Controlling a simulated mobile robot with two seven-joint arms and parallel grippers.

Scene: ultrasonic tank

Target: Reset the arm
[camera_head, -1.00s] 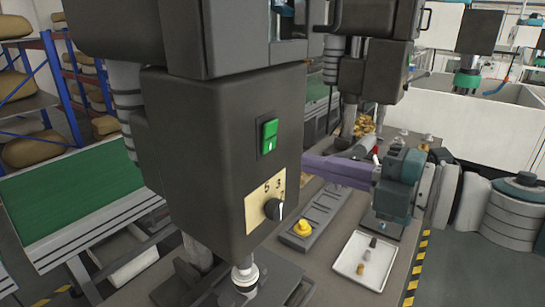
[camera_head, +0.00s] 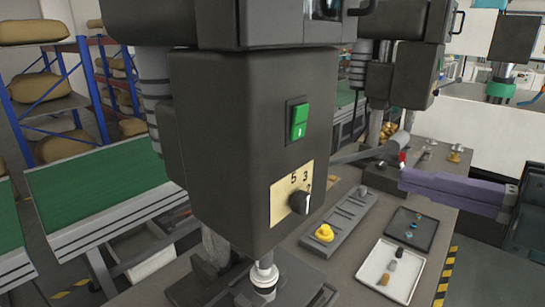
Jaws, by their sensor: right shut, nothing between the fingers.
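My left gripper is not in view.
A large dark drill press (camera_head: 240,150) with a green switch (camera_head: 299,120) fills the centre and hides part of the bench. A yellow knob (camera_head: 324,233) sits on a grey strip. A green conveyor (camera_head: 105,185) is at left.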

